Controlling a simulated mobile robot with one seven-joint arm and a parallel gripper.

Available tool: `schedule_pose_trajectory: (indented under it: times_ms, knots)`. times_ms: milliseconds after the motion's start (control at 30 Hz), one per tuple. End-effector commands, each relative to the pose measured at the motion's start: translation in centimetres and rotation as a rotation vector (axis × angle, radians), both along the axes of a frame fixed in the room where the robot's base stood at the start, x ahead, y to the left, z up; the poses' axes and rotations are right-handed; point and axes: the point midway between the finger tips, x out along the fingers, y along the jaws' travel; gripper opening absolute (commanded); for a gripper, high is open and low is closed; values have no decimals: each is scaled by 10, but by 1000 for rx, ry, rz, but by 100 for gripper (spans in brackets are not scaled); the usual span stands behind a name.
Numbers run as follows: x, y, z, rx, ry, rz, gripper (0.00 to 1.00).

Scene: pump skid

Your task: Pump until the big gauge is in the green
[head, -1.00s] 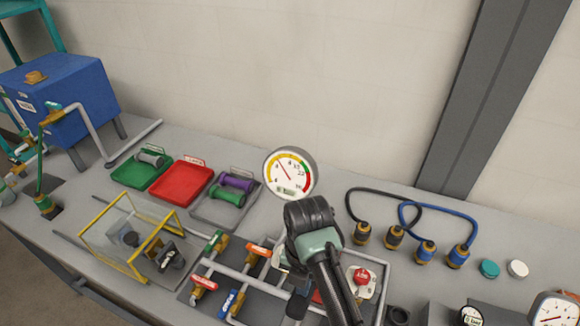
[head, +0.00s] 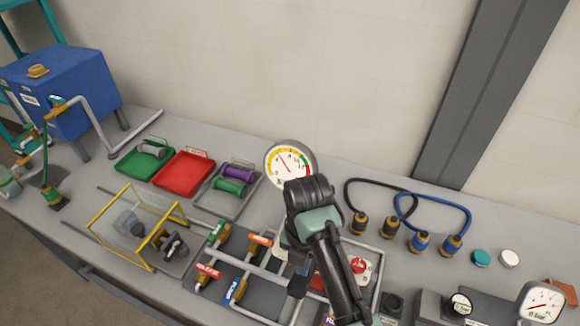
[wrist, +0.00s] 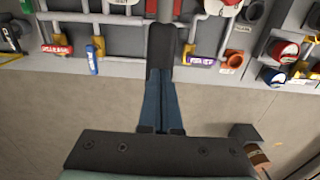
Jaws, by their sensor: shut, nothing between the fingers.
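The big gauge (head: 289,163) stands upright at the back of the bench. Its needle points up and left, on the yellow band, left of the green band; my arm covers its lower right edge. In the wrist view my gripper (wrist: 162,74) is shut, its two blue fingers side by side and empty. A black grip on a grey rod, apparently the pump lever (wrist: 163,42), lies in line just past the fingertips. I cannot tell whether they touch. In the head view the black grip (head: 298,284) shows just left of my arm, which hides the fingers.
Coloured valve handles flank the lever: red (head: 207,270), blue (head: 234,291) and purple (wrist: 200,61). A yellow-framed cage (head: 128,258) stands left. Green and red trays (head: 183,174) lie behind it.

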Motion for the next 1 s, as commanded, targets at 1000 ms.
schedule_pose_trajectory:
  times_ms: [1000]
  knots:
    - [0, 0, -79, 0, -1, -1, 0]
